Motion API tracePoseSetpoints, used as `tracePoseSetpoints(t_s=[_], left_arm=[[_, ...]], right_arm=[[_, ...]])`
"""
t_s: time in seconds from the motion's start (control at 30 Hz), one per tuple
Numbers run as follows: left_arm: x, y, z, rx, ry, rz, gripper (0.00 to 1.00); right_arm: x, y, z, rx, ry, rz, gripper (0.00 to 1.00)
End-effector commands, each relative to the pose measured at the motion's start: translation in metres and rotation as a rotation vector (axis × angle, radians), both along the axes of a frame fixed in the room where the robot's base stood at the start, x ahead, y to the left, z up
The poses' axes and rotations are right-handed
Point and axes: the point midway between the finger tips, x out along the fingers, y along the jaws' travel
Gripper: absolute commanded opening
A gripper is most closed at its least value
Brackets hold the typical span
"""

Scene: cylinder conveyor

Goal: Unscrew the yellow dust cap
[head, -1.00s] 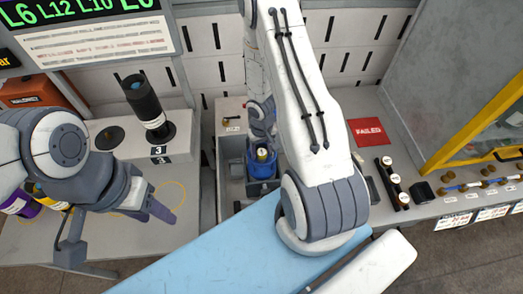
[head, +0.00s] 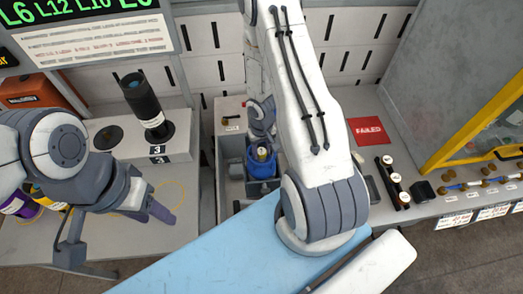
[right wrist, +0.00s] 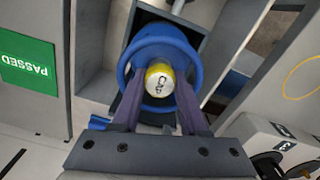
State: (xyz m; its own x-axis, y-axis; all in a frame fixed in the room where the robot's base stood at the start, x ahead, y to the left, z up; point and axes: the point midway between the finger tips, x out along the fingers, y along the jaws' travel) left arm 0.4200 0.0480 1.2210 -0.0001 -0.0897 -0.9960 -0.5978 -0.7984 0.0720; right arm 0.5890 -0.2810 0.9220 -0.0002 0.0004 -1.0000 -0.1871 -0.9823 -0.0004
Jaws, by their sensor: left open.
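A small cylinder (right wrist: 159,80) with a yellow rim and a white, marked top stands in a round blue holder (right wrist: 130,60) in the right wrist view; it looks like the yellow dust cap. It shows small in the head view (head: 262,153), inside the blue holder (head: 261,168). My right gripper (right wrist: 159,97) reaches down into the holder, with one purple finger on each side of the cylinder. The fingertips appear to press on its sides. What lies below is hidden. My left gripper (head: 160,208) is open and empty above the left bench.
A tall black cylinder (head: 145,103) stands on the left bench, with purple (head: 20,204) and yellow pieces behind my left arm. A red FAILED sign (head: 369,131) and black and white pieces (head: 391,180) are at right. A green PASSED sign (right wrist: 28,66) lies beside the bin.

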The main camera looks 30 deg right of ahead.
Motion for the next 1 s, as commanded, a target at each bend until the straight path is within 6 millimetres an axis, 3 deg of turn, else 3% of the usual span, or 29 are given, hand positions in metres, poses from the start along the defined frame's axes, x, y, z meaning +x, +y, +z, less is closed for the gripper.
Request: tracePoseSetpoints(t_s=[0.03, 0.07, 0.1, 0.4, 0.73, 1.0], left_arm=[[0.0, 0.0, 0.0, 0.0, 0.0, 0.0, 0.5], [0.0, 0.0, 0.0, 0.0, 0.0, 0.0, 0.5], [0.0, 0.0, 0.0, 0.0, 0.0, 0.0, 0.5], [0.0, 0.0, 0.002, 0.0, 0.0, 0.0, 0.5], [0.0, 0.0, 0.027, 0.0, 0.0, 0.0, 0.5], [0.0, 0.0, 0.025, 0.0, 0.0, 0.0, 0.5]], right_arm=[[0.0, 0.0, 0.0, 0.0, 0.0, 0.0, 0.0], [0.0, 0.0, 0.0, 0.0, 0.0, 0.0, 0.54], [0.0, 0.0, 0.0, 0.0, 0.0, 0.0, 0.68], [0.0, 0.0, 0.002, 0.0, 0.0, 0.0, 0.68], [0.0, 0.0, 0.027, 0.0, 0.0, 0.0, 0.68], [0.0, 0.0, 0.025, 0.0, 0.0, 0.0, 0.68]])
